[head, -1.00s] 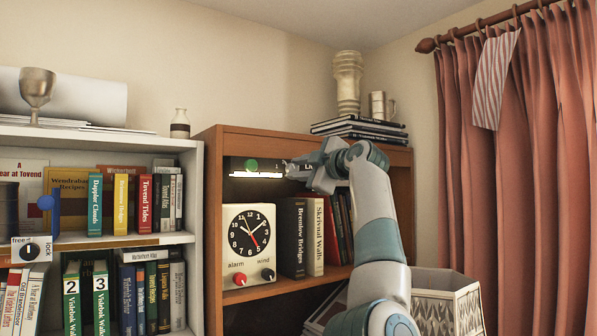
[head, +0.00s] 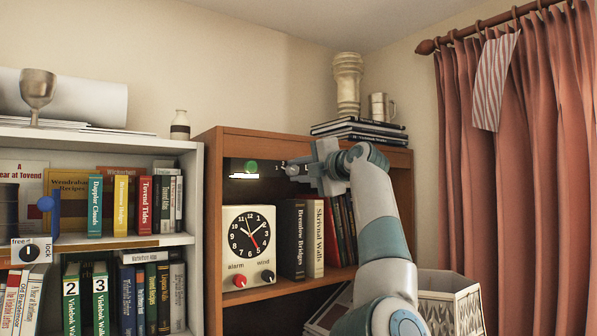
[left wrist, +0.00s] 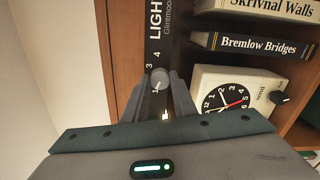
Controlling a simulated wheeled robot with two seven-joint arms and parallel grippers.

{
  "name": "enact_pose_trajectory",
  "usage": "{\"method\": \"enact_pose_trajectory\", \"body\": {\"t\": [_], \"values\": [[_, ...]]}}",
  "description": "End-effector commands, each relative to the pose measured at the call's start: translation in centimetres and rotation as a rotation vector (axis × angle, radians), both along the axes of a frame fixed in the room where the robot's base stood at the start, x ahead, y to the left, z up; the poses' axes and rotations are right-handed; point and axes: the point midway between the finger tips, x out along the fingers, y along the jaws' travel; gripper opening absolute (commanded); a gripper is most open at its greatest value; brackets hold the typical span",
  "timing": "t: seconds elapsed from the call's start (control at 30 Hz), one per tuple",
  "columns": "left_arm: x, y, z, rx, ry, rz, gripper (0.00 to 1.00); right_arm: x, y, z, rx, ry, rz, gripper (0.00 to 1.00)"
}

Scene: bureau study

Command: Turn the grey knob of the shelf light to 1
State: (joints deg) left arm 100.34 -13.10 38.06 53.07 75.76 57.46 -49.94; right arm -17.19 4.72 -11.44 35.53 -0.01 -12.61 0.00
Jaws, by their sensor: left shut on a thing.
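The shelf light is a dark panel (head: 268,167) under the top of the brown bookcase, with a green button (head: 251,167) and a short lit strip (head: 244,176). In the left wrist view the panel (left wrist: 153,48) carries "LIGHT" and white numbers; a 3, a 4 and a 1 can be made out. The grey knob (left wrist: 159,77) sits between the fingers of my left gripper (left wrist: 160,84), which is shut on it. In the head view my left gripper (head: 292,169) is at the panel and hides the knob. The knob's pointer is too small to read surely. My right gripper is out of view.
A stack of books (head: 358,130) with a vase (head: 347,84) and mug (head: 381,106) is on top. Red curtains (head: 530,200) hang at right.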

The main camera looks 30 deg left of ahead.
Motion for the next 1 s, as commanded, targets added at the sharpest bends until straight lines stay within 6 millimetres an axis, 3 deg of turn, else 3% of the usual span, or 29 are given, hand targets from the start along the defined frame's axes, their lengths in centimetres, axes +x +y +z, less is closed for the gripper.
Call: {"method": "enact_pose_trajectory", "body": {"t": [0.37, 0.4, 0.47, 0.77, 1.0], "values": [[0.0, 0.0, -0.1, -0.005, -0.003, 0.000, 0.02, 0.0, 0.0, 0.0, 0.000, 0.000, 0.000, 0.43], [0.0, 0.0, -0.1, -0.005, -0.003, 0.000, 0.34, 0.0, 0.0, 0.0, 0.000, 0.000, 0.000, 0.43], [0.0, 0.0, -0.1, -0.005, -0.003, 0.000, 0.43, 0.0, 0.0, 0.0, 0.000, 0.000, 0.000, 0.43], [0.0, 0.0, -0.1, -0.003, -0.003, 0.000, 0.43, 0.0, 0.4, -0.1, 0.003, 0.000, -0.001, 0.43], [-0.4, -1.1, -0.3, -0.004, -0.004, 0.000, 0.43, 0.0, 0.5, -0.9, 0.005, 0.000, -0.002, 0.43]]}}
